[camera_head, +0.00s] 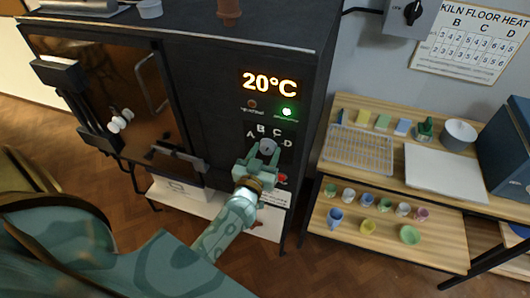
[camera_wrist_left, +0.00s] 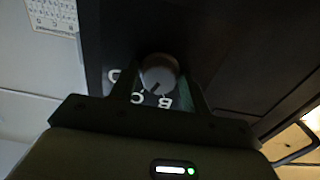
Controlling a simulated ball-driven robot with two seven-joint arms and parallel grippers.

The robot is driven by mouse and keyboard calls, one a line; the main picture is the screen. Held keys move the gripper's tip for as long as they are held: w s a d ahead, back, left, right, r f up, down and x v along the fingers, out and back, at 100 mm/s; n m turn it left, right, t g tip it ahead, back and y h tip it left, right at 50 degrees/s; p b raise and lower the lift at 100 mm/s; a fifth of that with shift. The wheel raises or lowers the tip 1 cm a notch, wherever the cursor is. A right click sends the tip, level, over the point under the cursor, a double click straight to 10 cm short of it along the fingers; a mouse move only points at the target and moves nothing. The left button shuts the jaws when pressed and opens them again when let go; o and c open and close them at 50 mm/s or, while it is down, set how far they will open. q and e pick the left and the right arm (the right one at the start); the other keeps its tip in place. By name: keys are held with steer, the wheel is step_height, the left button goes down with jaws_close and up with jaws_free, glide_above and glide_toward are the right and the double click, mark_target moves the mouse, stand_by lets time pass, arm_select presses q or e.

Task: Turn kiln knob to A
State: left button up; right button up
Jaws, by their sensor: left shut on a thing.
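The kiln (camera_head: 230,60) is a dark cabinet with a display reading 20°C. Its grey round knob (camera_head: 267,145) is on the front panel, with the letters A, B, C and D arched around it. My left gripper (camera_head: 266,153) is shut on the knob, one finger on each side. In the left wrist view the knob (camera_wrist_left: 159,72) sits between the fingers. The letters D, C and B show upside down there; A is hidden. The knob's dark mark points roughly between C and B. My right gripper is not in view.
A red switch (camera_head: 282,178) is close to the right of my gripper. A wooden shelf rack (camera_head: 340,218) with several cups stands at the right.

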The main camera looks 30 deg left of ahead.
arm_select(q)
steer(key=shift+r+n+p, duration=0.15)
steer(key=shift+n+p, duration=0.25)
steer(key=shift+n, duration=0.3)
steer(key=n+p, duration=0.1)
steer(key=n, duration=0.1)
steer(key=shift+n, duration=0.3)
steer(key=n+p, duration=0.1)
steer(key=n, duration=0.4)
steer(key=shift+n+p, duration=0.3)
steer(key=n, duration=0.4)
steer(key=shift+d, duration=0.1)
steer(key=shift+n, duration=2)
steer(key=o, duration=0.8)
